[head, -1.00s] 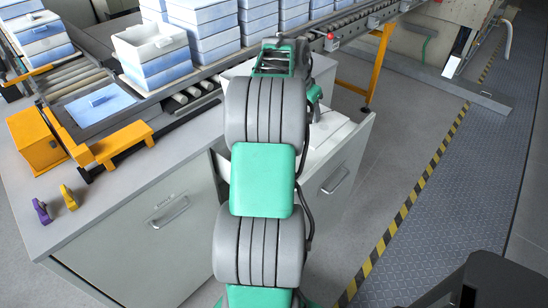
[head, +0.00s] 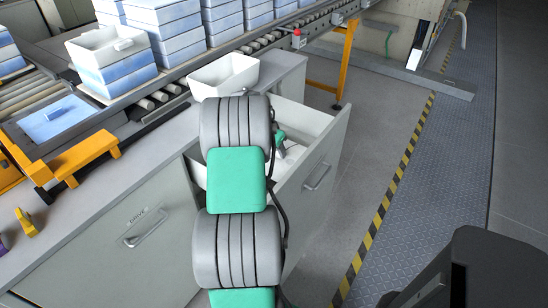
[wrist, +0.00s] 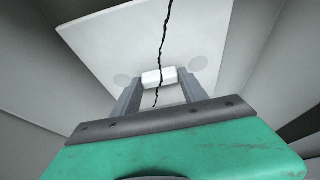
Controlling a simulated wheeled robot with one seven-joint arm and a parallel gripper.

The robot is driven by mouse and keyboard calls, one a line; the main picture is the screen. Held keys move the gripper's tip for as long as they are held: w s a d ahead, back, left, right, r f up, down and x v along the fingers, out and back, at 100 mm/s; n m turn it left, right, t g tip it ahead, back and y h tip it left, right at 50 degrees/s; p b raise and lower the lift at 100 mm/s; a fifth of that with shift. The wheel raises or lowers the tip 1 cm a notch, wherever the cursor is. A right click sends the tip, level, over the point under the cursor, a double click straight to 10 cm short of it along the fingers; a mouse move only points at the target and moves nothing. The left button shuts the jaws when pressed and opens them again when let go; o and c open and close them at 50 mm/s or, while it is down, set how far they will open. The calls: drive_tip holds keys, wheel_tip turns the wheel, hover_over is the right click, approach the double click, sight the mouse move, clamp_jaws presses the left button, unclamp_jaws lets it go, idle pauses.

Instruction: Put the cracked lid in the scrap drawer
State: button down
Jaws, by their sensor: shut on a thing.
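The cracked lid (wrist: 115,45) is a pale plate with a jagged black crack running across it and two grey round spots. My gripper (wrist: 160,82) is shut on the small white handle block of the lid. In the wrist view, grey walls surround the lid, like the inside of a drawer. In the head view, an open drawer (head: 316,172) juts from the right side of the grey cabinet, and my arm reaches down into it. I cannot tell whether the lid touches the drawer floor.
A white bin (head: 224,76) stands behind the drawer. The conveyor (head: 190,88) with stacked blue-white boxes (head: 118,62) runs across the back. A blue lid (head: 58,118) lies at left, near an orange bracket (head: 84,155).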

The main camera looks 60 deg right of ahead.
sight(275, 157)
drive_tip(key=shift+f, duration=1.6)
drive_tip(key=shift+f, duration=0.25)
drive_tip(key=c, duration=0.6)
unclamp_jaws()
